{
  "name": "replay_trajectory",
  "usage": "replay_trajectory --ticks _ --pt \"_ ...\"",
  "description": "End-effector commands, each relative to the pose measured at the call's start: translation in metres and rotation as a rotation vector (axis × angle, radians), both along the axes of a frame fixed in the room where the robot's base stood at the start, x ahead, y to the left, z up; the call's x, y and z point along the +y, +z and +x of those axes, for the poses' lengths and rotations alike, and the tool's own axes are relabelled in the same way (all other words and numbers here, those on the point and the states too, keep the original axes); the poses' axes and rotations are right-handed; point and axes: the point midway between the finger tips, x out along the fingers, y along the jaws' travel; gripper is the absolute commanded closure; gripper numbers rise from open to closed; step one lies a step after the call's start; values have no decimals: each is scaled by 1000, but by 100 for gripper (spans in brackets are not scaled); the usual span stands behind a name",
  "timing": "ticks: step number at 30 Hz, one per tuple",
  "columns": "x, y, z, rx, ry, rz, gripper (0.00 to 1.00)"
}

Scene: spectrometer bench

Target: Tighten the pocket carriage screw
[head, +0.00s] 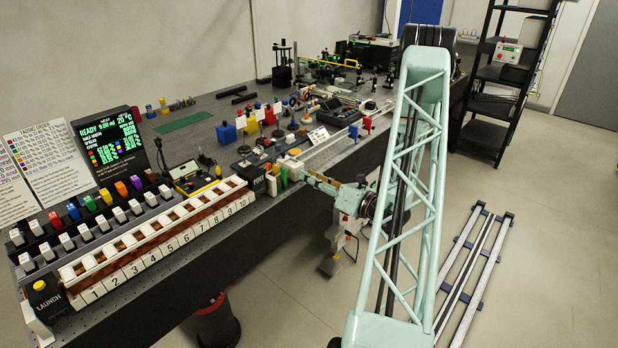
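My gripper (290,167) is at the front edge of the bench, at the end of the pale green arm. It points left toward a small group of white, green and yellow parts (277,180) beside a black block with a white label (259,185). It is too small to tell whether its fingers touch any of them or are open or shut. I cannot make out the pocket carriage screw. A long pale rail (330,146) runs along the bench just behind my gripper.
A numbered row of white slots (165,245) lies along the front left, with a yellow LAUNCH button (40,285) at its end. A lit screen (108,143) stands behind. Red, blue and yellow blocks crowd mid-bench. A slatted rail frame (470,270) lies on the floor at right.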

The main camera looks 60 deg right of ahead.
Motion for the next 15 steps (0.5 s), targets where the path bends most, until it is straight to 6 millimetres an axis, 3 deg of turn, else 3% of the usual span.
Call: replay_trajectory --ticks 13,15 --pt "0 0 4 0 0 0 77" --pt "0 0 4 0 0 0 83"
